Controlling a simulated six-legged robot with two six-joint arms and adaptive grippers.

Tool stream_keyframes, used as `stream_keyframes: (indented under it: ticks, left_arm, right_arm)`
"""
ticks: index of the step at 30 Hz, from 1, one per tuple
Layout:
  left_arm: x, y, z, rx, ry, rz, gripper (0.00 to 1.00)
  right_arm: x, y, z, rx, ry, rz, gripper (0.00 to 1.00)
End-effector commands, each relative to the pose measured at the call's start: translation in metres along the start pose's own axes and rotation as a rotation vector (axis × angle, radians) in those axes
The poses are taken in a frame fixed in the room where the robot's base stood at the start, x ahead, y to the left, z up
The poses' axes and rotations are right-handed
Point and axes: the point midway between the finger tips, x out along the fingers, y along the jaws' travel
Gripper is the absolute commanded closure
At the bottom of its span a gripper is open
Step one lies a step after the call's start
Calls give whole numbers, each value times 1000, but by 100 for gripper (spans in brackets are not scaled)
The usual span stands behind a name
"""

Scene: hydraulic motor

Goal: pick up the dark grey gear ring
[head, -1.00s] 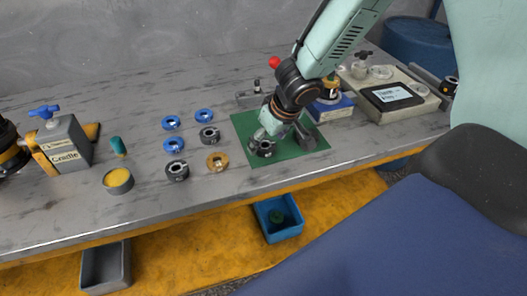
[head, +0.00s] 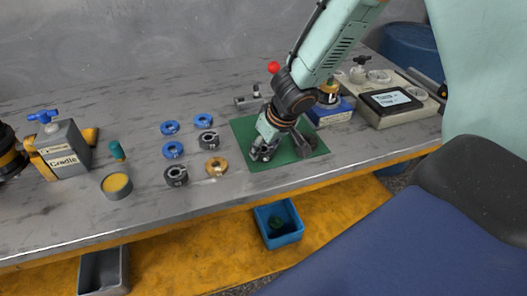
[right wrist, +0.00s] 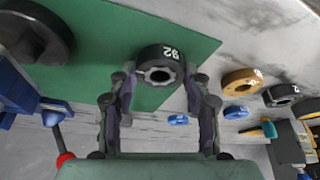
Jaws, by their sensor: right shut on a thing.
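The dark grey gear ring (right wrist: 160,66), with white digits on its rim and a toothed bore, is between the fingers of my right gripper (right wrist: 160,82) in the right wrist view. My right gripper is shut on it. In the head view my right gripper (head: 263,153) is low over the green mat (head: 288,160) and largely hides the ring. I cannot tell whether the ring touches the mat.
A larger dark round part (head: 306,146) lies on the mat beside my gripper. Other dark rings (head: 176,176), several blue rings (head: 173,150) and a brass ring (head: 216,167) lie left of the mat. A blue-based fixture (head: 332,111) stands behind right.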

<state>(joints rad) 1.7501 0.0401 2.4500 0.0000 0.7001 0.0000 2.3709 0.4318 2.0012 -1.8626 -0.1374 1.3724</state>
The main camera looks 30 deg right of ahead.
Motion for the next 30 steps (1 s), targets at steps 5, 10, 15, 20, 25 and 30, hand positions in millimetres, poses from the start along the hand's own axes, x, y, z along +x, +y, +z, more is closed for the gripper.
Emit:
stream_keyframes:
  ticks: [5, 10, 15, 20, 25, 30]
  left_arm:
    - [0, 0, 0, 0, 0, 0, 51]
    - [0, 0, 0, 0, 0, 0, 51]
    - [-1, 0, 0, 0, 0, 0, 51]
    - [-11, 0, 0, 0, 0, 0, 51]
    - [-32, 0, 0, 0, 0, 0, 51]
    - [-51, 0, 0, 0, 0, 0, 51]
  right_arm:
    - [0, 0, 0, 0, 0, 0, 90]
    - [0, 0, 0, 0, 1, 0, 97]
    - [-1, 0, -1, 0, 1, -1, 97]
    - [-13, 0, -6, 0, 2, 0, 97]
    - [-38, 0, -17, 2, 4, -1, 97]
    - [-62, 0, -27, 1, 3, 0, 97]
